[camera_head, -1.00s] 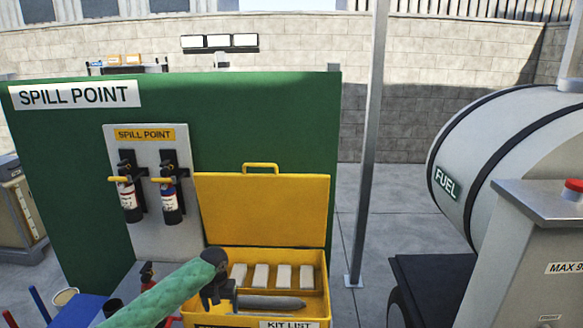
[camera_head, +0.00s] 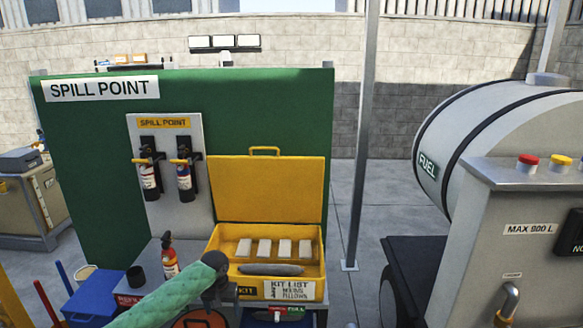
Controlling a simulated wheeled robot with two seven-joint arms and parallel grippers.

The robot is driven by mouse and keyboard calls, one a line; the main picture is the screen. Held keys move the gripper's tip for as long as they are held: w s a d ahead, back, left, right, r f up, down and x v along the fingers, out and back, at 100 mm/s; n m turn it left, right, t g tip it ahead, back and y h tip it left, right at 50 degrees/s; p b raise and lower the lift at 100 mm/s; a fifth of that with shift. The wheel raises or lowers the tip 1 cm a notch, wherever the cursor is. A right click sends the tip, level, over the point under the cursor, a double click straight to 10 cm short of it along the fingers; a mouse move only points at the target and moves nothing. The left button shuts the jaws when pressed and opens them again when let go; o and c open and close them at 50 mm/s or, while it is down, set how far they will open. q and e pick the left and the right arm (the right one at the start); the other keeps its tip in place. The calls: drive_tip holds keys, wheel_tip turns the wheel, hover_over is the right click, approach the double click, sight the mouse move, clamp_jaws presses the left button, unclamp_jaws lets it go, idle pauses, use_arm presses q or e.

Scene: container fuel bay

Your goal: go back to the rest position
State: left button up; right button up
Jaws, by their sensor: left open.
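My left gripper (camera_head: 221,291), at the end of my green-sleeved arm, is open and small in the view. It is at the front left corner of the open yellow spill kit box (camera_head: 313,283). A long grey item (camera_head: 270,269) lies in the box, apart from the gripper, in front of a row of several white blocks (camera_head: 285,248). The box's yellow lid (camera_head: 268,190) stands raised. My right gripper is not in view.
A fuel tank (camera_head: 470,130) and grey cabinet are at the right.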

use_arm(q)
drive_tip(key=s+d+f+h+b, duration=0.15)
drive_tip(key=s+f, duration=0.45)
drive_tip(key=f, duration=0.6)
drive_tip(key=s+d+f+m+t+b, duration=0.1)
drive_tip(key=s+d+f+b, duration=0.35)
drive_tip(key=f, duration=0.75)
drive_tip(key=s+f+b, duration=0.1)
drive_tip(key=s+f, duration=0.7)
drive_tip(key=f, duration=0.4)
drive_tip(key=s+a+f+b, duration=0.1)
drive_tip(key=s+f, duration=0.7)
drive_tip(key=s, duration=0.3)
drive_tip(key=s+f+y+b, duration=0.1)
drive_tip(key=s+f+b, duration=0.1)
drive_tip(key=s+f, duration=0.6)
drive_tip(key=s+a+f+b, duration=0.1)
drive_tip(key=s+f, duration=0.6)
drive_tip(key=s, duration=0.8)
drive_tip(key=shift+a+f+m+t+b, duration=0.3)
drive_tip(key=shift+a+f+m+b, duration=0.1)
drive_tip(key=shift+b, duration=0.2)
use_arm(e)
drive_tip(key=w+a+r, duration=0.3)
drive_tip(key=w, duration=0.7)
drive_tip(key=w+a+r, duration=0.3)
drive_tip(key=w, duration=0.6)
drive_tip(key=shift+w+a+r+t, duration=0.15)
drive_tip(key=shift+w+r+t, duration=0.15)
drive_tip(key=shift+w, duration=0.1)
